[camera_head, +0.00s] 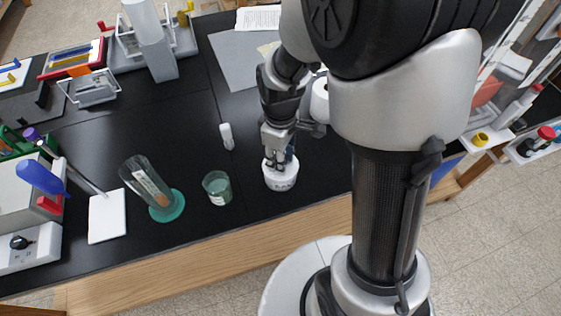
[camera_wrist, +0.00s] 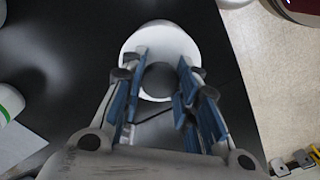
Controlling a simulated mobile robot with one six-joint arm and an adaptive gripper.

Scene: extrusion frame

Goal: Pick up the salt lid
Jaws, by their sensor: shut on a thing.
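The salt container (camera_head: 283,186) is a small white round jar with dark lettering, near the front edge of the black bench. Its white lid (camera_wrist: 170,40) shows from above in the wrist view, with a dark grey round knob (camera_wrist: 159,77) in its middle. My gripper (camera_head: 278,163) points down onto the lid. In the wrist view my gripper (camera_wrist: 160,70) has its blue finger pads on both sides of the knob, shut on it. The lid appears to sit on the jar; whether there is a gap is hidden.
A white roll (camera_head: 320,103) stands behind my gripper. The wooden bench edge (camera_head: 205,243) is close in front.

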